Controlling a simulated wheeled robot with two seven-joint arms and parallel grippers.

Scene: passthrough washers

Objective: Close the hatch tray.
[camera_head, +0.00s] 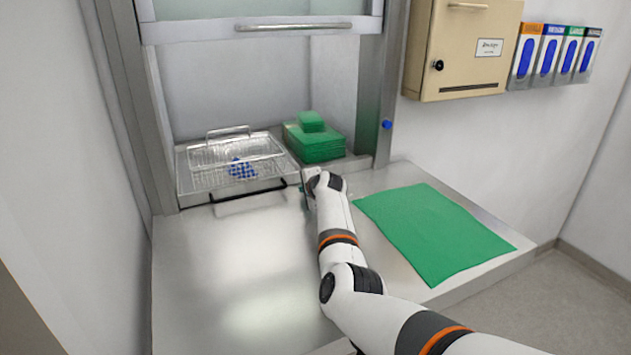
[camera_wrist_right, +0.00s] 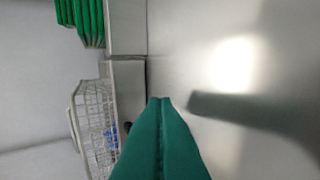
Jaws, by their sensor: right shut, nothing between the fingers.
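The hatch tray (camera_head: 183,190) is a metal tray in the opening at the back left, with a dark bar handle (camera_head: 248,197) along its front. A wire basket (camera_head: 205,162) with blue items (camera_head: 241,168) sits on it; the basket also shows in the right wrist view (camera_wrist_right: 92,115). My right gripper (camera_head: 308,190) is at the tray's front right corner, near the handle's right end. In the right wrist view its green fingers (camera_wrist_right: 160,103) are shut together and empty, close to the tray's front edge. I cannot tell whether they touch it. My left gripper is not in view.
Folded green cloths (camera_head: 318,143) are stacked right of the basket. A green cloth (camera_head: 436,230) lies flat on the steel counter (camera_head: 205,290) at right. The raised glass hatch (camera_head: 260,28) hangs above the opening. The counter's left front is clear.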

